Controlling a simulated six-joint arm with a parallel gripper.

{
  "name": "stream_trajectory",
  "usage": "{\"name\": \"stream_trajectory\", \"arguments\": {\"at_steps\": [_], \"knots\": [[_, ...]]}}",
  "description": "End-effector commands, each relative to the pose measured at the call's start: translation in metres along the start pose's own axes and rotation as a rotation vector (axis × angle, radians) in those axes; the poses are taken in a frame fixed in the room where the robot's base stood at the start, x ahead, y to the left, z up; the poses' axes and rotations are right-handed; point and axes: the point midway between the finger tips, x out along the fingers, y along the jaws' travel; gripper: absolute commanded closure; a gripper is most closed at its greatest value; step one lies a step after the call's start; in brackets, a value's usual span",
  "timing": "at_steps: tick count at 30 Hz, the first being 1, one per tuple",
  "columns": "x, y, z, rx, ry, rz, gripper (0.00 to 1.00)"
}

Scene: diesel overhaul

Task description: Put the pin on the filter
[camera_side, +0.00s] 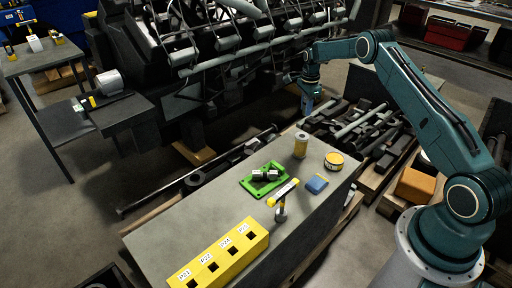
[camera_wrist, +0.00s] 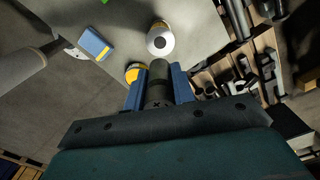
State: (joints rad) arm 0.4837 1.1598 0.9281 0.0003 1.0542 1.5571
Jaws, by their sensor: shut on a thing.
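My gripper (camera_side: 309,92) is over the far end of the grey bench, above and beyond the filter. In the wrist view, its blue fingers (camera_wrist: 159,88) are shut on a dark grey cylinder, the pin (camera_wrist: 158,84). In the side view I cannot make out the pin clearly at the fingertips. The filter (camera_side: 300,146), a pale cylinder with a yellowish body, stands upright on the bench. The wrist view shows the filter's round white top (camera_wrist: 160,40) ahead of the fingers. The pin and the filter are apart.
A yellow-and-black tin (camera_side: 334,161) and a blue block (camera_side: 317,183) stand near the filter. A green tray (camera_side: 247,184) with dark parts, a yellow-headed tool (camera_side: 284,191) and a yellow labelled block with holes (camera_side: 225,256) are also on the bench (camera_side: 185,225). The engine (camera_side: 150,60) is behind.

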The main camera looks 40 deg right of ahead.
Motion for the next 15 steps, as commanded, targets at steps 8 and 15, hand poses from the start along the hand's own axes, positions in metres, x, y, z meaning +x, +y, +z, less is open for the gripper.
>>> {"name": "stream_trajectory", "arguments": {"at_steps": [8,15], "knots": [[0.048,0.000,0.000,0.000,0.000,0.000,1.00],[0.062,-0.001,0.000,0.000,0.000,-0.003,1.00]]}}
